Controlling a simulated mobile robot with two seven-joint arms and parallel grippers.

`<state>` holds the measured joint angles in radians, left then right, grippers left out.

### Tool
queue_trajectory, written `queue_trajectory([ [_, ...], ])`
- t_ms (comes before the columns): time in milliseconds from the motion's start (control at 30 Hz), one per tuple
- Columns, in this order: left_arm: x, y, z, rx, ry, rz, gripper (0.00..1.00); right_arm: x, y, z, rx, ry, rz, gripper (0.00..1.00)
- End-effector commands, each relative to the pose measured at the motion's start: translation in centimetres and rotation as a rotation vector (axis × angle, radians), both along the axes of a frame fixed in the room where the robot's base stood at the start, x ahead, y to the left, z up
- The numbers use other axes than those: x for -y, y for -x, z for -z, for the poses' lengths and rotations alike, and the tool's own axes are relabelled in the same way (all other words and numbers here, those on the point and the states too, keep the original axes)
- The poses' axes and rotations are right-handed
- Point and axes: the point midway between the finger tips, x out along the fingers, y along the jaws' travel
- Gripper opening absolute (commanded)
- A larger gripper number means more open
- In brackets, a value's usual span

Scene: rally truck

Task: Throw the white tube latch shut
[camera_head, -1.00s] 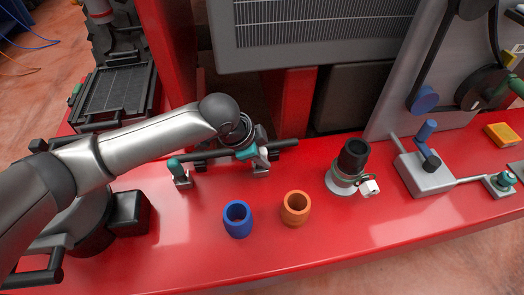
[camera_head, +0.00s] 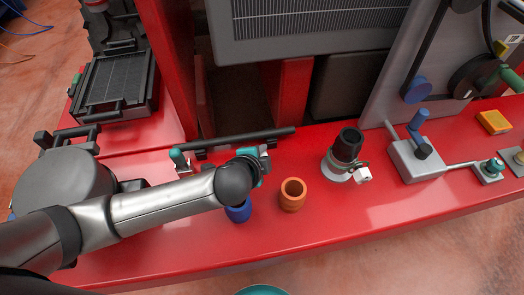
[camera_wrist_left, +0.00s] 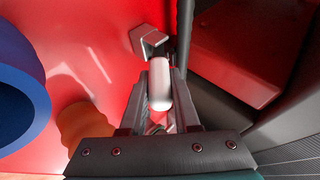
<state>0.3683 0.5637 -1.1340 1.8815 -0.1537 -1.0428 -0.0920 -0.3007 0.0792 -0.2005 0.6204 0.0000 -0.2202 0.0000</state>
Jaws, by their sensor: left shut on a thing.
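The white tube latch's handle (camera_wrist_left: 160,86) is a rounded white bar in the left wrist view. It lies between the two fingers of my left gripper (camera_wrist_left: 160,100), which is shut on it. A silver bracket (camera_wrist_left: 148,42) is just beyond the handle. My wrist hides most of the latch there. A second latch with a teal handle (camera_head: 178,157) stands at the tube's left part. My right gripper does not show.
A blue cup (camera_head: 239,212) is close under my left wrist, and an orange cup (camera_head: 292,195) is right of it. A black-topped fitting (camera_head: 347,146) and a grey lever box (camera_head: 415,160) stand farther right. The red ledge's front is clear.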

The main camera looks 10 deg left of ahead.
Motion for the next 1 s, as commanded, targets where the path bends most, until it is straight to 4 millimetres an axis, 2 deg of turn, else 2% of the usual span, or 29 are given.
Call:
queue_trajectory([
  [600,0.04,0.21,0.27,0.031,-0.01,-0.001,0.0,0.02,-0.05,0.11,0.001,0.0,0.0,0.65],
  [633,0.03,0.21,0.27,0.031,-0.01,-0.001,0.32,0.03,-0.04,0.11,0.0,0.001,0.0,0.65],
  [867,0.03,0.17,0.24,0.032,-0.011,-0.001,0.58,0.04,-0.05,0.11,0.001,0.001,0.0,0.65],
  [1000,0.02,0.16,0.21,0.032,-0.011,-0.001,0.6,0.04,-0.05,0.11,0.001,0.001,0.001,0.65],
])
